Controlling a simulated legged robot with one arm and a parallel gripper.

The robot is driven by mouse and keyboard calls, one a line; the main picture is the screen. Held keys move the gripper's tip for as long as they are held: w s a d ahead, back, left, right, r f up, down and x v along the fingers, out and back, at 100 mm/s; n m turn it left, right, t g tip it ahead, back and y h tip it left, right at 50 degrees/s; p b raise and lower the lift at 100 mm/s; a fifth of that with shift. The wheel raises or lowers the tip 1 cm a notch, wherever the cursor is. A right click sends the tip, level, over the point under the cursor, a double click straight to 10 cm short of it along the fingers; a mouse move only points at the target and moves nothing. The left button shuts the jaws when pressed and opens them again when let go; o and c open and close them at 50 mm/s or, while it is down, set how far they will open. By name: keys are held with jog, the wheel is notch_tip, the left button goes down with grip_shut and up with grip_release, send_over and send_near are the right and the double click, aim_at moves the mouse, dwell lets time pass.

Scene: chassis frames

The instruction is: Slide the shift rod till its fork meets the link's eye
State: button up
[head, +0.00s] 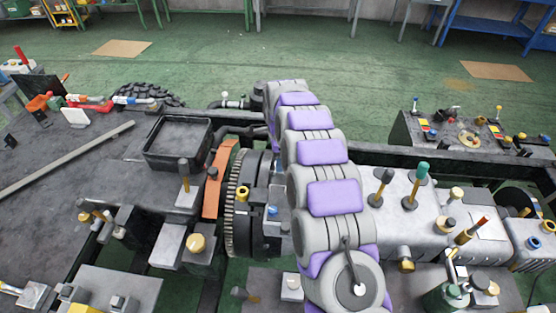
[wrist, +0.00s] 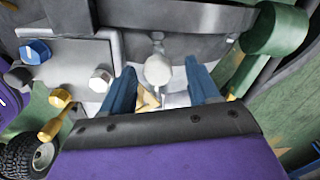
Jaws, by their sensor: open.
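In the wrist view my gripper (wrist: 159,67) is open, with its two blue fingers apart. A pale rounded knob or rod end (wrist: 158,70) shows between the fingers, with gaps on both sides. A yellow piece (wrist: 147,100) lies below it, partly hidden by the gripper body. I cannot tell for sure whether the knob belongs to the shift rod. The fork and the link's eye cannot be made out. In the head view my grey and purple arm crosses the middle, and my gripper is hidden.
In the wrist view a grey block (wrist: 70,62) with a blue bolt (wrist: 35,51) stands left; a green cylinder (wrist: 275,28) is upper right. In the head view a toothed wheel (head: 236,205), black tray (head: 160,158) and grey gearbox housing (head: 402,218) with upright levers crowd the chassis.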

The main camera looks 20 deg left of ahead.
jog(key=shift+d+f, duration=0.25)
jog(key=shift+f, duration=0.05)
jog(key=shift+a, duration=0.1)
jog(key=shift+a, duration=0.15)
jog(key=c, duration=0.4)
grip_shut()
